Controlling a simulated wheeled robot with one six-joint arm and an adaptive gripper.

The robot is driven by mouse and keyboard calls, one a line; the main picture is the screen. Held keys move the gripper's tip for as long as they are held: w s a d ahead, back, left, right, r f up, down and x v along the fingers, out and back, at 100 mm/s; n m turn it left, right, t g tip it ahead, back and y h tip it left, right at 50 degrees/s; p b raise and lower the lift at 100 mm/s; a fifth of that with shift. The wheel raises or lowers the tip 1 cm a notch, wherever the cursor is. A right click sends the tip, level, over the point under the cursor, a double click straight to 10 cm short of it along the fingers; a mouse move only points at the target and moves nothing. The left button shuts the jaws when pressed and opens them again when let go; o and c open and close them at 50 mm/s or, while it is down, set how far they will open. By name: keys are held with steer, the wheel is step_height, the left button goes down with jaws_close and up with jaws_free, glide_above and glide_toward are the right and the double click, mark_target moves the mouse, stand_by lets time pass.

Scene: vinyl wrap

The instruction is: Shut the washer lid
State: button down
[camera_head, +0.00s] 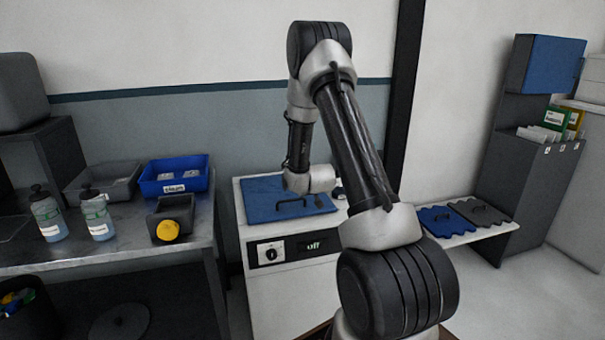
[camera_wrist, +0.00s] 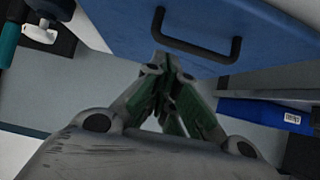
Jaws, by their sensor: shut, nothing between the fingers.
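The washer is a white box (camera_head: 295,299) with a dial and a display reading "off" on its front, seen in the head view. Its blue lid (camera_head: 262,206) looks flat on top of the box, with a dark bar handle on it. The lid (camera_wrist: 270,40) and its handle (camera_wrist: 196,49) also show at the top of the wrist view. My gripper (camera_wrist: 166,66) is shut and empty, its fingertips close to the lid's edge below the handle in that view. I cannot tell whether they touch the lid. In the head view my arm largely hides the gripper, above the lid's right side.
A metal bench (camera_head: 130,247) at left holds two bottles, a blue bin (camera_head: 174,187), a grey tray and a dark box with a yellow knob. A low white bench (camera_head: 474,234) at right holds blue and dark wavy-edged pieces. A dark cabinet (camera_head: 512,180) stands beyond it.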

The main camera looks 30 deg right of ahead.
steer(key=shift+s+a+f, duration=0.1)
steer(key=shift+s+f, duration=0.15)
steer(key=shift+f, duration=0.85)
steer(key=shift+s+a+f, duration=0.1)
steer(key=shift+s+f, duration=0.15)
steer(key=shift+f, duration=0.8)
